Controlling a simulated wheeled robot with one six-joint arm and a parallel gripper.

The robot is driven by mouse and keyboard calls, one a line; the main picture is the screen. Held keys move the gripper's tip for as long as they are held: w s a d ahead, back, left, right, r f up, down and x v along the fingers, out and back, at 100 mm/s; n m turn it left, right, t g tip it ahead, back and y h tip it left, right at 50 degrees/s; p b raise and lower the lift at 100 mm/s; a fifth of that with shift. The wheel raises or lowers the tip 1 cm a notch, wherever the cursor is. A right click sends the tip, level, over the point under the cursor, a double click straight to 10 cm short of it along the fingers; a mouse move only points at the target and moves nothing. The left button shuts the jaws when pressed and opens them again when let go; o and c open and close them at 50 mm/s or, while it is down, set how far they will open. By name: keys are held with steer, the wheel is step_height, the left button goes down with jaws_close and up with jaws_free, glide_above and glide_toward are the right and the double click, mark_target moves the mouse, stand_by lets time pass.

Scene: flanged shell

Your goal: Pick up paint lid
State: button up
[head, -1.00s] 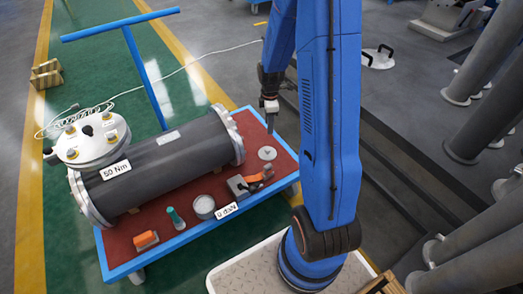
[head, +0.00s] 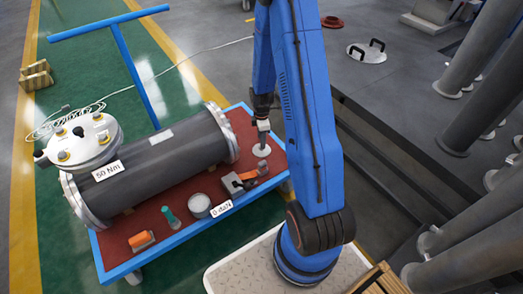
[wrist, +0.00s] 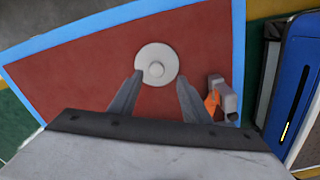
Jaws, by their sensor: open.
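The paint lid (head: 262,150) is a pale round disc lying flat on the red top of the cart, near its right end. In the wrist view the lid (wrist: 156,64) shows a small raised knob at its centre. My gripper (wrist: 157,85) is open and empty, with its two fingers reaching toward the near edge of the lid on either side of the knob. In the head view my gripper (head: 263,137) is just above the lid. Whether the fingertips touch the lid cannot be told.
The blue-edged cart (head: 178,238) also carries a large grey flanged cylinder (head: 150,160), an orange-handled tool (head: 245,178), a grey can (head: 200,206), a teal-topped item (head: 169,217) and an orange block (head: 141,240). The tool sits close to the lid's right in the wrist view.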

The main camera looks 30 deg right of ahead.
mark_target(257, 150)
steer(key=shift+w+d+f, duration=0.1)
steer(key=shift+w+f, duration=0.05)
steer(key=shift+f, duration=1.3)
steer(key=shift+w+f, duration=0.15)
steer(key=shift+f, duration=1.3)
jaws_close()
